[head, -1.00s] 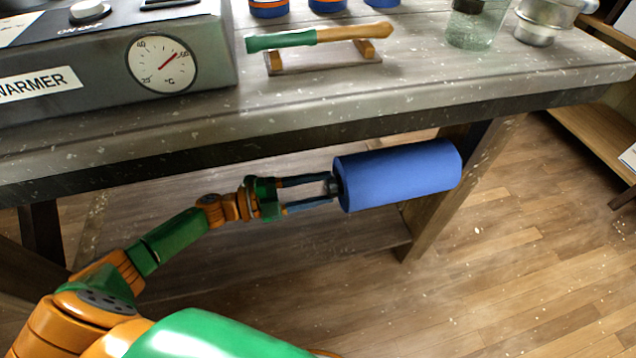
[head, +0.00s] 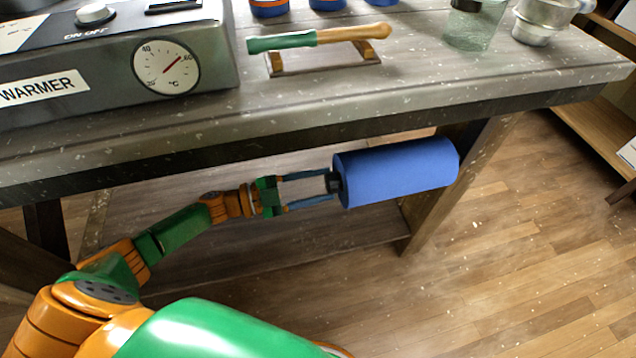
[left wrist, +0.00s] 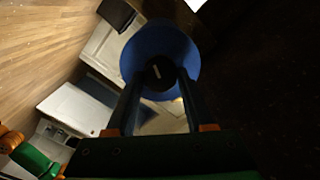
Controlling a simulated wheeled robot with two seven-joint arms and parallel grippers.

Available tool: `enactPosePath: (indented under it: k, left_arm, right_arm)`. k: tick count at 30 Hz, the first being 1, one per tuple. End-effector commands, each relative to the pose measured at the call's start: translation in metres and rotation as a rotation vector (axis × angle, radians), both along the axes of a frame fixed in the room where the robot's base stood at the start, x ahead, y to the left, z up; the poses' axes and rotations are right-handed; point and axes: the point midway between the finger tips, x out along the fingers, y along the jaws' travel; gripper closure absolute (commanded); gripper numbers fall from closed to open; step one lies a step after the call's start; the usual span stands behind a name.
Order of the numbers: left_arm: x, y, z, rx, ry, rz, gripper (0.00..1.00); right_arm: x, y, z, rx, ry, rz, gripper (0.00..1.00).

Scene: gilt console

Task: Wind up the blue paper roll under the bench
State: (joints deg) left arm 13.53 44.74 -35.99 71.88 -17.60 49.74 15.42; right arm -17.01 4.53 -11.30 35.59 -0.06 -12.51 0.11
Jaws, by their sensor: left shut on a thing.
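The blue paper roll (head: 400,172) hangs level under the front edge of the bench (head: 330,125). Its round end faces my left gripper (head: 331,184). My left gripper is shut on the dark knob (head: 335,182) at the roll's left end. In the left wrist view the blue roll end (left wrist: 134,62) rings the dark knob (left wrist: 160,75), which has a small pale mark, and the two fingers reach to it. My right gripper is in neither view.
On the bench stand a warmer with a dial (head: 166,67), a green-and-wood handled tool (head: 320,38) on a small rest, a glass jar (head: 476,25) and a metal pot (head: 541,22). A bench leg (head: 455,180) stands behind the roll. The floor at right is open.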

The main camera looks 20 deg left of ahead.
Motion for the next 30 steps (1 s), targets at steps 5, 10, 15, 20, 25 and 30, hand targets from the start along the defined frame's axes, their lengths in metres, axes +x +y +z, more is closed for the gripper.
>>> enactPosePath:
  k: [5, 10, 15, 20, 25, 30]
  left_arm:
    - [0.0, 0.0, 0.0, 0.0, 0.0, 0.001, 1.0]
    - [0.0, 0.0, 0.0, 0.001, -0.001, 0.001, 0.23]
    - [0.0, 0.0, 0.0, 0.001, -0.001, 0.0, 0.17]
    - [-0.001, 0.002, -0.001, 0.002, 0.0, 0.001, 0.17]
    - [-0.02, 0.03, -0.003, 0.005, 0.005, 0.003, 0.17]
    - [-0.036, 0.054, -0.002, 0.003, 0.002, 0.0, 0.17]
  right_arm:
    - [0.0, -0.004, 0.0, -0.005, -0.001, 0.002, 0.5]
    - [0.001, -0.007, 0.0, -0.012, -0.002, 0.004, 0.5]
    - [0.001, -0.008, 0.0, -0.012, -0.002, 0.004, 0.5]
    - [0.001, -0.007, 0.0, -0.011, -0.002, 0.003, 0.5]
    - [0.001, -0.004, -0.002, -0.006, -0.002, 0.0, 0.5]
    - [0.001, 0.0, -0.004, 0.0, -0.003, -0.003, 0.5]
